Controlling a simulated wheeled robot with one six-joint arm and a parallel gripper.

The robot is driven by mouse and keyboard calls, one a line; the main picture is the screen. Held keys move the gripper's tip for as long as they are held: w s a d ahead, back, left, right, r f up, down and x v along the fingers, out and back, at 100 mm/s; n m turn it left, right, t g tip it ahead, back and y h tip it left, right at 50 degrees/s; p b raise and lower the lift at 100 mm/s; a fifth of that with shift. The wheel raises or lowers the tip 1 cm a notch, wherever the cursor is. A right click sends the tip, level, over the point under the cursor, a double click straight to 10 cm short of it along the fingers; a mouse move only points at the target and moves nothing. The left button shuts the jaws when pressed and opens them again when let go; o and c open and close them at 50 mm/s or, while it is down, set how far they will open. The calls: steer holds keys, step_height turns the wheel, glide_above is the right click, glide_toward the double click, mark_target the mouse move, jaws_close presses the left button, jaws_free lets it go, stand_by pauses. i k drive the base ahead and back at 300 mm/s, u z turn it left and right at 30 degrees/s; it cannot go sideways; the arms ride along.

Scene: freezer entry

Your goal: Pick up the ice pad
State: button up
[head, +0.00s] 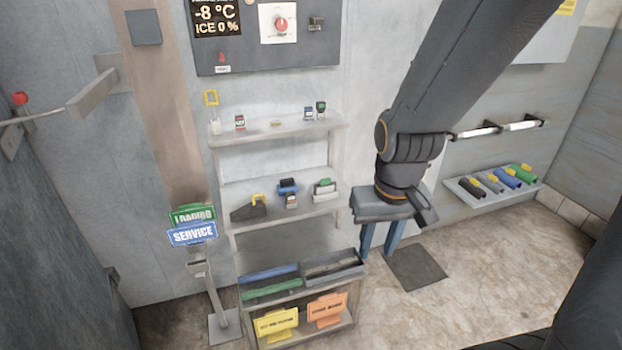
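My gripper (379,246) points down in front of the wall, right of the middle shelf. Its two blue-grey fingers are apart with a gap between them, and nothing shows in the gap. I cannot tell for sure which thing is the ice pad. On the middle shelf (265,227) to the left of my gripper stand a dark block with a yellow handle (254,207), a blue and black tool (288,188) and a pale block with a green top (325,188). A dark flat square (415,268) lies on the floor, below and right of my gripper.
The upper shelf (275,132) holds several small items. A low rack (300,338) holds trays, a yellow sign (277,325) and an orange sign (327,309). A blue service sign (192,234) stands left. A wall tray (492,203) holds coloured rolls at right. Floor on the right is open.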

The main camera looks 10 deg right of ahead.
mark_target(285, 185)
steer(key=u, duration=0.15)
steer(key=i, duration=1.05)
steer(key=u, duration=0.6)
